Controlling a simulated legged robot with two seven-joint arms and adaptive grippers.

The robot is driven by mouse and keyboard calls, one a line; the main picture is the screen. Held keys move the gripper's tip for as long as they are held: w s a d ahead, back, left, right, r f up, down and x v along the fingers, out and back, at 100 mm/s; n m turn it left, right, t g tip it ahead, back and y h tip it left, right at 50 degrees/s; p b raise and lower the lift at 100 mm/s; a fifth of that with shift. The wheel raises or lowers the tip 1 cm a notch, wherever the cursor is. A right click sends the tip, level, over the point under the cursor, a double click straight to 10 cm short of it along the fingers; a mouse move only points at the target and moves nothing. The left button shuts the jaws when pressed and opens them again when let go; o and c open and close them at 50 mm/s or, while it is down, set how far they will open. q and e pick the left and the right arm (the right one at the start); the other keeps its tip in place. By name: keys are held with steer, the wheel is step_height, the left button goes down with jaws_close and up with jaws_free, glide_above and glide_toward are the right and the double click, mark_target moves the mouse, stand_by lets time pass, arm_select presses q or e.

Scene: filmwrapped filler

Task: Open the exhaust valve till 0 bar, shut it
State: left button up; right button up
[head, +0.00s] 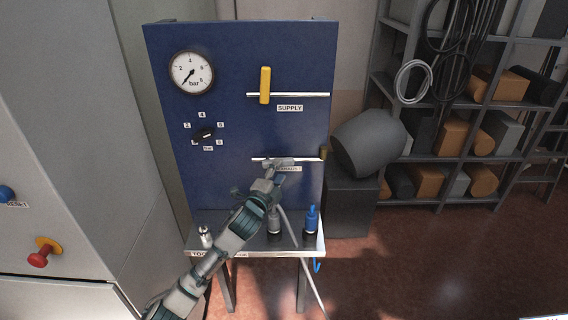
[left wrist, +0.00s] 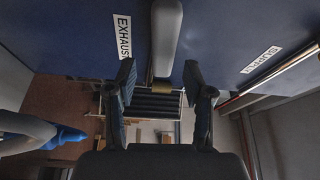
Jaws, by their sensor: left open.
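The exhaust valve's grey handle (head: 279,161) lies roughly along the lower pipe on the blue panel (head: 235,120), above the partly covered EXHAUST label. My left gripper (head: 270,174) is at this handle. In the left wrist view the handle (left wrist: 166,40) extends between and beyond the two spread fingers (left wrist: 160,85), with a gap on each side. The round pressure gauge (head: 192,72) is at the panel's upper left. Its needle points to the lower left, below the 2 mark; the exact reading is too small to tell. My right gripper is not in view.
The yellow supply handle (head: 265,85) stands across the upper pipe. A black selector knob (head: 204,135) is below the gauge.

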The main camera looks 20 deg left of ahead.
mark_target(282, 165)
arm_select(q)
steer(key=w, duration=0.5)
steer(key=shift+d+r, duration=0.15)
steer(key=shift+d, duration=0.15)
jaws_close()
